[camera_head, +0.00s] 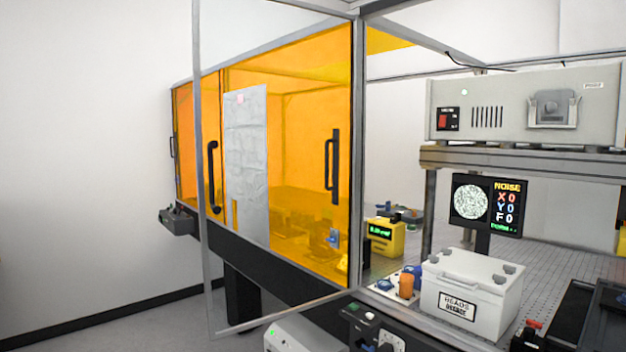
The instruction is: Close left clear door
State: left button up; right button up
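The left clear door is a see-through panel in a thin grey metal frame (206,262), on the left half of the view. It stands swung out from the enclosure, and its right side meets the grey upright post near the middle. Its bottom rail slants down to the left, in front of the orange panels. A black bar handle (212,178) shows beside its left upright. The door's top left corner is cut off by the picture edge. Neither of my grippers is in view.
Orange panels (305,110) with another black handle (335,166) lie behind the clear door. Right of the post the enclosure front is open, showing a white box (471,288), a yellow meter (384,237) and a screen (488,205). Floor at lower left is clear.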

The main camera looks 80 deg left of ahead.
aim_at(197, 76)
jog(key=k+j+u, duration=0.1)
jog(key=j, duration=0.5)
jog(key=k+j, duration=0.2)
jog(key=j, duration=0.4)
jog(key=k+j+u, duration=0.15)
jog(key=j, duration=0.45)
jog(key=k+j, duration=0.1)
jog(key=j, duration=0.5)
jog(key=k+j+u, duration=0.15)
jog(key=j, duration=1.1)
jog(key=k+u, duration=0.05)
jog(key=k, duration=0.05)
